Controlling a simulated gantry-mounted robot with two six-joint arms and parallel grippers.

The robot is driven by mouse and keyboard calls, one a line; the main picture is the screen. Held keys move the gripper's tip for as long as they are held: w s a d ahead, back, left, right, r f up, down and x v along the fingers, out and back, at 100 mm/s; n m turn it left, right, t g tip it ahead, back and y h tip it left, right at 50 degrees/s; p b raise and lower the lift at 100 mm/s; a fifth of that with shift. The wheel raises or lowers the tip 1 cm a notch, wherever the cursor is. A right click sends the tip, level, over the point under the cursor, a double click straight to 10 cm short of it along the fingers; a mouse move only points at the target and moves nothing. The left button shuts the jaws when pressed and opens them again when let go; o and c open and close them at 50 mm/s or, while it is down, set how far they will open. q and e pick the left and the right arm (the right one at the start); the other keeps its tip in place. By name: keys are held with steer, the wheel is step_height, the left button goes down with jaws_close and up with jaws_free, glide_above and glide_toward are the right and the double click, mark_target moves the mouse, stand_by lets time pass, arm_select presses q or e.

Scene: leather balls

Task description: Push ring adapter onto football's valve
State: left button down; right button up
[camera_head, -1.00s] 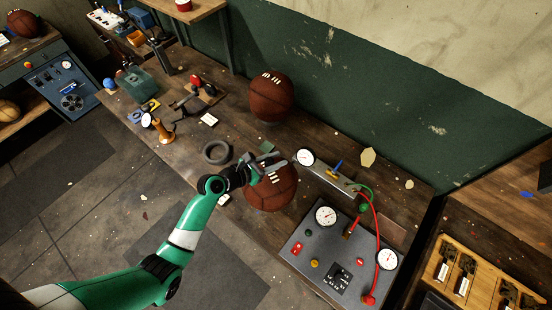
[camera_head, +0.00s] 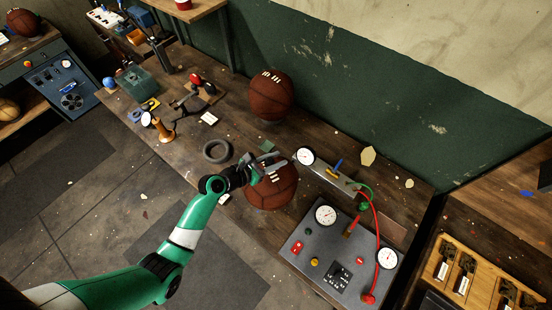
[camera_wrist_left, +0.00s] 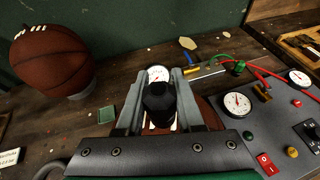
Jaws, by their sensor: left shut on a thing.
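The football, a brown ball with white laces (camera_head: 272,196), sits near the front edge of the workbench, below my left gripper (camera_head: 279,164). In the left wrist view, my left gripper (camera_wrist_left: 160,82) is shut on a black, rounded piece (camera_wrist_left: 160,104), which I take to be the ring adapter. The piece and the fingers cover most of the ball there; bits of white lacing show beside the piece. The valve is hidden, so I cannot tell whether the piece touches it. My right gripper is in neither view.
A second brown ball (camera_head: 271,96) stands farther back by the green wall. A grey panel with gauges and a red hose (camera_head: 377,235) lies to the right. A dark ring (camera_head: 216,151) and a green block (camera_head: 267,146) lie on the bench nearby.

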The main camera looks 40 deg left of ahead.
arm_select(q)
steer(key=shift+f, duration=0.35)
steer(key=shift+c, duration=2.3)
jaws_free()
steer(key=shift+s, duration=0.1)
steer(key=p+v, duration=0.2)
steer(key=v, duration=0.9)
steer(key=shift+s, duration=0.15)
steer(key=shift+r, duration=0.15)
